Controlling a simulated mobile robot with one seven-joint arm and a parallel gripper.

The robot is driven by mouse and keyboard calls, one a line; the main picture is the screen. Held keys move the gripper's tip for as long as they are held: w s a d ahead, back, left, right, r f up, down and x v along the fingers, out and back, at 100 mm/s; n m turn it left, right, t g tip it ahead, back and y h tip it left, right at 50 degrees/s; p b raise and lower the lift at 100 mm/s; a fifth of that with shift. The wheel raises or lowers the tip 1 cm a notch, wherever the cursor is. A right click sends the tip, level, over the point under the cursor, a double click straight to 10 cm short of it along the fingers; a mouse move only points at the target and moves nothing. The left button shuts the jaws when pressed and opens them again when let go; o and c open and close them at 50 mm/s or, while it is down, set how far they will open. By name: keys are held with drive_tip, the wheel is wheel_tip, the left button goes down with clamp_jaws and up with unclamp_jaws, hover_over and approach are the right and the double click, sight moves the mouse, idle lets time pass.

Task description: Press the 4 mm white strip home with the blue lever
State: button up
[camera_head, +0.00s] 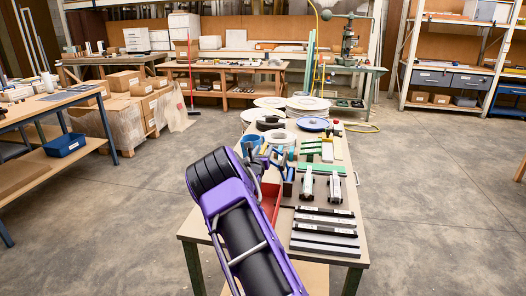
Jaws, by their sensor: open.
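A long work table (190,231) runs away from me in the middle of the view. Two small pale metal devices (306,185) (334,187) stand side by side on it, with dark parts. Several long black, white and grey bars (325,229) lie across its near end. Small blue parts (275,159) show in a cluster beyond my arm; I cannot tell whether one is the blue lever. The 4 mm white strip cannot be picked out at this size. My purple and black arm crosses the table's near left part; my gripper's fingers do not show.
A red bin (271,200) sits partly behind my arm. Green-handled items (326,150) and large white discs (306,103) lie farther along the table. A green press (349,43) stands on the back bench. Concrete floor (440,190) is open to the right.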

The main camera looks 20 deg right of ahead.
clamp_jaws()
